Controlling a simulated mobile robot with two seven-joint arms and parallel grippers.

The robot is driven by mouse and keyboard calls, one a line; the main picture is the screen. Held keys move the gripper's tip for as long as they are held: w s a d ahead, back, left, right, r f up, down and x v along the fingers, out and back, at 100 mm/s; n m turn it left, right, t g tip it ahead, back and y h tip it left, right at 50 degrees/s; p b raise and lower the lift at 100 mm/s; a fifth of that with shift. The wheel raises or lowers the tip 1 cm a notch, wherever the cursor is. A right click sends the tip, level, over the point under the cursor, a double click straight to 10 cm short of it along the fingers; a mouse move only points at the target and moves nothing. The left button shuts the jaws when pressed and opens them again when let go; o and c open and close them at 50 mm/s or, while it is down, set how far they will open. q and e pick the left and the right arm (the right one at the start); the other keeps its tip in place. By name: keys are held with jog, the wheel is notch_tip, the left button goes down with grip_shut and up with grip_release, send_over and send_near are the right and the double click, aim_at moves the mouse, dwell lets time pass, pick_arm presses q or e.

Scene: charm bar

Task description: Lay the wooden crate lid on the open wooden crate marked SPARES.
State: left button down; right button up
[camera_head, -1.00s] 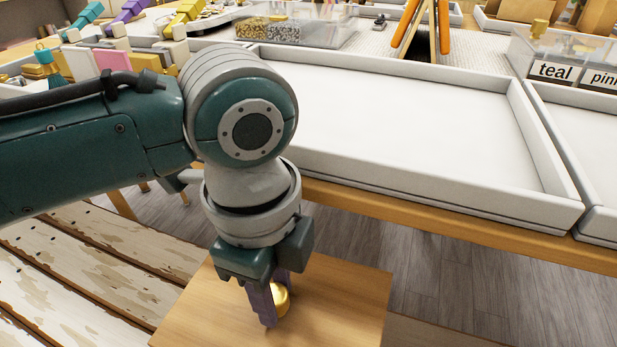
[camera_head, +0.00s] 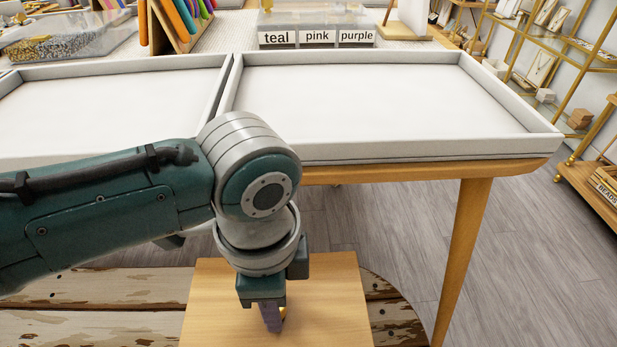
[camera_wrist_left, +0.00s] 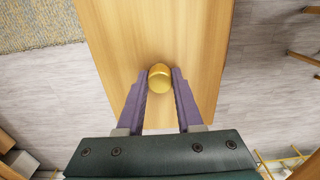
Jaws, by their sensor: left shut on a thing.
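The wooden crate lid (camera_head: 335,300) is a plain light-brown board with a small brass knob on top. My left gripper (camera_head: 274,322) points down and is shut on that knob, and the lid hangs below it. In the left wrist view the knob (camera_wrist_left: 160,78) sits between the purple fingers of my left gripper (camera_wrist_left: 160,84), with the lid (camera_wrist_left: 150,30) stretching away beneath. The crate marked SPARES is not seen in either view. My right gripper is not in view.
A weathered plank surface with a rounded edge (camera_head: 110,285) lies below and left of the lid. Ahead stands a table with white trays (camera_head: 390,100) and a wooden leg (camera_head: 462,255). Grey floor (camera_head: 530,260) is open at right. A brass shelf (camera_head: 560,60) stands far right.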

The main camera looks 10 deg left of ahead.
pick_arm(q)
jog(key=shift+a, duration=0.15)
jog(key=shift+r+p, duration=0.15)
jog(key=shift+p, duration=0.25)
notch_tip(320, 180, down, 7)
jog(key=b, duration=0.5)
jog(key=shift+r+b, duration=0.2)
jog(key=shift+b, duration=0.1)
jog(key=shift+f+b, duration=0.4)
jog(key=shift+f, duration=0.25)
jog(key=shift+f, duration=0.1)
jog(key=shift+f+b, duration=0.3)
jog(key=shift+f, duration=0.25)
jog(key=shift+c, duration=2.4)
grip_release()
